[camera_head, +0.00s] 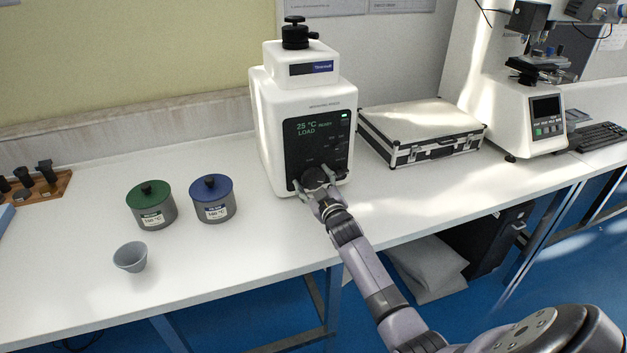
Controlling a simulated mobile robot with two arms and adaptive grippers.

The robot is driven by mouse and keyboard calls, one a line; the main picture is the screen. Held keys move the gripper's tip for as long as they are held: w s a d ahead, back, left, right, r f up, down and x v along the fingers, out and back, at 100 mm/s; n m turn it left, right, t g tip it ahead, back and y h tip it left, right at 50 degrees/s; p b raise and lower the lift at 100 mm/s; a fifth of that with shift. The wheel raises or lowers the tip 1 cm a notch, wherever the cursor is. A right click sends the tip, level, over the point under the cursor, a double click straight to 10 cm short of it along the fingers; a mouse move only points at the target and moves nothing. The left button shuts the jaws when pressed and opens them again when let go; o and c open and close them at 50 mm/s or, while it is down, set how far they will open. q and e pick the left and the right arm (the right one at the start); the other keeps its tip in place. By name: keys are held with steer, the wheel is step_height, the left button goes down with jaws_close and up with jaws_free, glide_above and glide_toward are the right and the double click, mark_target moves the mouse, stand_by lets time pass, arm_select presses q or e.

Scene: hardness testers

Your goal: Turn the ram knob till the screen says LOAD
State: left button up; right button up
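The white mounting press (266,125) stands on the bench near the middle of the view. Its dark screen panel (318,143) reads "25 °C READY" with "LOAD" below it. The black ram knob (315,177) is low on the front panel. My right gripper (316,186) is at the knob, with its fingers around the knob's sides; the knob is partly hidden by them. Whether the fingers press on it is hard to see at this size. My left gripper is not in view.
A green-lidded pot (151,205), a blue-lidded pot (212,199) and a small grey cup (130,257) stand left of the press. A silver case (421,130) lies to its right, with a hardness tester (545,118) beyond. The front bench right of my arm is clear.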

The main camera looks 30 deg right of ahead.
steer(key=shift+o, duration=0.7)
steer(key=v, duration=1.2)
steer(key=shift+s+f, duration=0.1)
